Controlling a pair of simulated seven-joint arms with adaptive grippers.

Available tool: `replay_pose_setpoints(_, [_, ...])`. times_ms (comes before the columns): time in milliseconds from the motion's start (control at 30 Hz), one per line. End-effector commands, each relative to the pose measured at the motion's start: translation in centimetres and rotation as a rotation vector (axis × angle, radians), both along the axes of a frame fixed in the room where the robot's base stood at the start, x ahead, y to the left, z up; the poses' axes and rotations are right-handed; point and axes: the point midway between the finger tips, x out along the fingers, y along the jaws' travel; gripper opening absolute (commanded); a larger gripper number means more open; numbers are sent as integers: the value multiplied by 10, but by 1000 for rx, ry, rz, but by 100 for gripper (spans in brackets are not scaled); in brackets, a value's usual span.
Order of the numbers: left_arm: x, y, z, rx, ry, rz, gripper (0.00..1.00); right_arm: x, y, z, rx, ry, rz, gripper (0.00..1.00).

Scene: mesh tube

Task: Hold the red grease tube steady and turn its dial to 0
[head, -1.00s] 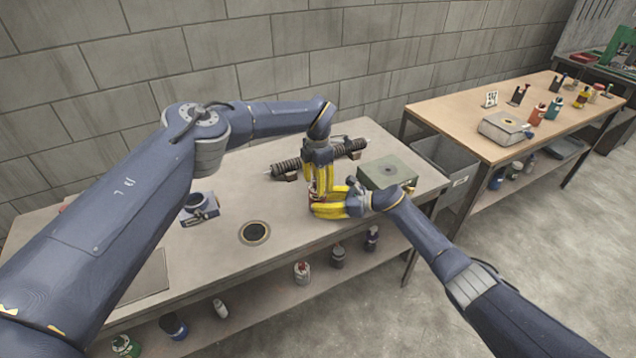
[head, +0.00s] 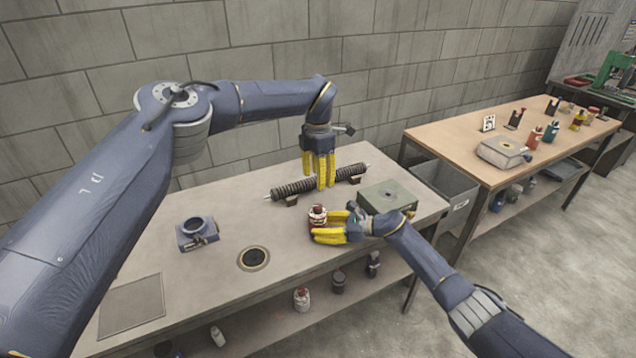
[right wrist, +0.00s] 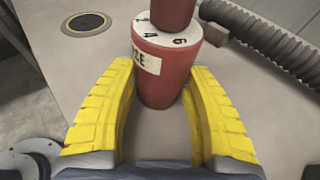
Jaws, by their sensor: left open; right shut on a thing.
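The red grease tube (head: 318,215) stands upright on the workbench in the head view. It also shows in the right wrist view (right wrist: 168,78), with a white dial ring (right wrist: 167,33) bearing dark digits, among them a 4 and a 6, and a narrower red top above it. Which digit is set cannot be told. My right gripper (head: 318,232) is shut on the tube's body, with a yellow finger on each side. My left gripper (head: 320,184) is open and empty, fingers pointing down, above and behind the tube. The far side of the dial is hidden.
A ribbed dark shaft (head: 295,188) lies on supports behind the tube. A green-grey box (head: 388,196) is to the right, close to my right gripper. A blue fixture (head: 197,232) and a round bench hole (head: 254,258) are to the left, with clear bench between.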

Motion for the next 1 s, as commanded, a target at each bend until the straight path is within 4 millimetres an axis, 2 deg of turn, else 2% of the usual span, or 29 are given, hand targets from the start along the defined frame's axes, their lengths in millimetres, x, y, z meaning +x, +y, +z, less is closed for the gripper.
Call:
replay_pose_setpoints(400, [0,0,1,0,0,0,48,0,0,0,0,0,0,33])
replay_pose_setpoints(433, [0,0,1,0,0,0,48,0,0,0,0,0,0,54])
replay_pose_setpoints(600, [0,0,1,0,0,0,48,0,0,0,0,0,0,74])
replay_pose_setpoints(633, [0,0,1,0,0,0,48,0,0,0,0,0,0,76])
replay_pose_setpoints(867, [0,0,1,0,0,0,48,0,0,0,0,0,0,76])
replay_pose_setpoints(1000, [0,0,1,0,0,0,48,-2,-7,2,-1,-1,-1,76])
